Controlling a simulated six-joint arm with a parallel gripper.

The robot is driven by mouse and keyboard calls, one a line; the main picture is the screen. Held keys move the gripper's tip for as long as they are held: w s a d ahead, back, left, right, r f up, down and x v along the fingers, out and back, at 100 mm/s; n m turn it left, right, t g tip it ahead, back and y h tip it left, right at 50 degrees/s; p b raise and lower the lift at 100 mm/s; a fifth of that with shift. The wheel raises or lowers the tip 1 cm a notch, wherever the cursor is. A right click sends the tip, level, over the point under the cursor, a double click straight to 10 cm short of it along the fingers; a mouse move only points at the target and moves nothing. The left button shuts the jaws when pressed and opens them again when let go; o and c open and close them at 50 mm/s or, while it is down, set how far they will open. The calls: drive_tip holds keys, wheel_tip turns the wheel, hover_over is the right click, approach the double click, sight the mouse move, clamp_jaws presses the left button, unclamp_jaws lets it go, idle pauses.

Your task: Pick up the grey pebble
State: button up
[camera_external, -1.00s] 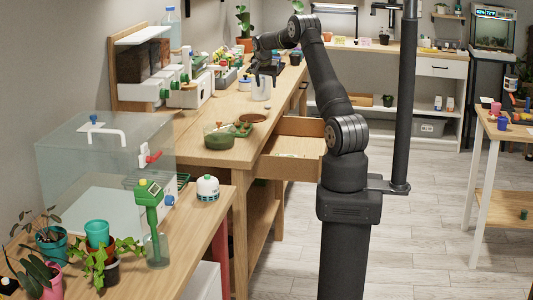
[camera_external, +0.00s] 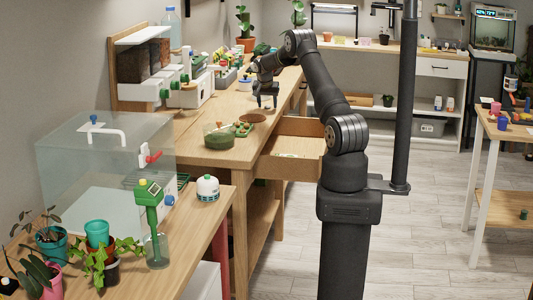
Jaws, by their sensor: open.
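My gripper (camera_external: 267,104) is open, pointing down low over the wooden workbench (camera_external: 200,150), toward its right side. Its two dark fingers are apart, and I see nothing held between them. I cannot make out the grey pebble; it is too small to tell at this distance or hidden. A brown round dish (camera_external: 252,119) is on the bench just in front of my gripper, and its contents are not clear.
An open drawer (camera_external: 291,152) juts out below the bench's right edge. A white rack (camera_external: 190,90) lines the bench's back left.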

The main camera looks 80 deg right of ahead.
drive_tip(key=c, duration=1)
drive_tip(key=shift+c, duration=0.2)
